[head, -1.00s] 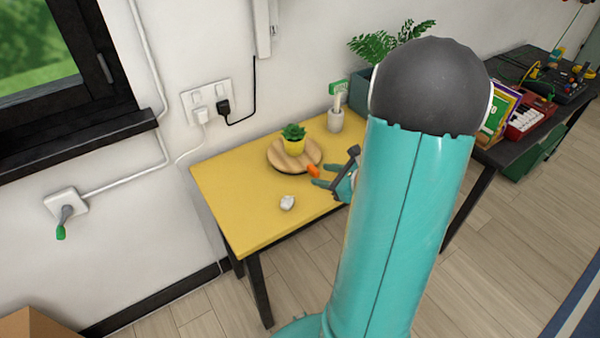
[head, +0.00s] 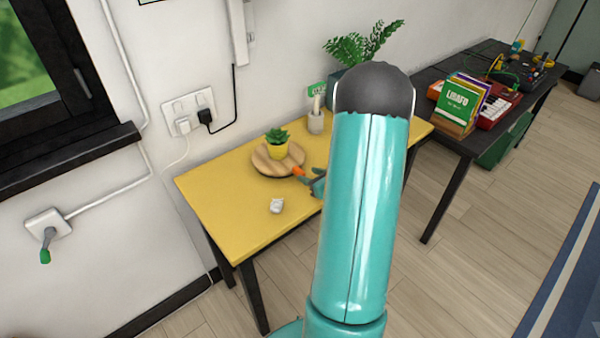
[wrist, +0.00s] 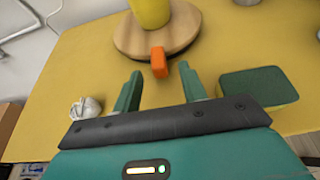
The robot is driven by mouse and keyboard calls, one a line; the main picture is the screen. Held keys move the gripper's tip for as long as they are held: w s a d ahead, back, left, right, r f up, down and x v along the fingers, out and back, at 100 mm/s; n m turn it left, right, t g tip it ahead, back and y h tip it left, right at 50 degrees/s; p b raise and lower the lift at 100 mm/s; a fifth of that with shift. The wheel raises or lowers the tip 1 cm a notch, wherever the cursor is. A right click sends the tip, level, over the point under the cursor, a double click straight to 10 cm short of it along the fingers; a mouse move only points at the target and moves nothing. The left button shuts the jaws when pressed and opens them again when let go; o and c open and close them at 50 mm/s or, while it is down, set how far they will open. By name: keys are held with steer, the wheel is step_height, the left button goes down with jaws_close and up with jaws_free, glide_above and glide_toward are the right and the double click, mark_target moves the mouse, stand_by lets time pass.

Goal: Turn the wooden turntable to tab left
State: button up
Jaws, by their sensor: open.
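The wooden turntable (head: 266,164) is a round disc on the yellow table, with a yellow pot and green plant (head: 277,145) standing on it. Its orange tab (head: 298,171) sticks out at the near right side in the head view. In the wrist view the turntable (wrist: 130,42) is ahead, and the orange tab (wrist: 158,62) points toward me. My gripper (wrist: 157,78) is open, its two green fingers apart on either side of the tab's line, with the tab near the fingertips. In the head view my arm hides most of the gripper (head: 314,180).
A crumpled white lump (head: 276,206) lies on the yellow table (head: 225,209), left of my gripper. A green block (wrist: 258,86) lies right of my fingers. A grey cup (head: 315,122) and a leafy plant (head: 365,45) stand at the back. The table's left part is clear.

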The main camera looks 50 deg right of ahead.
mark_target(302, 172)
steer(key=x, duration=0.5)
steer(key=shift+w+a, duration=0.1)
steer(key=shift+w, duration=0.1)
steer(key=shift+c, duration=0.2)
jaws_close()
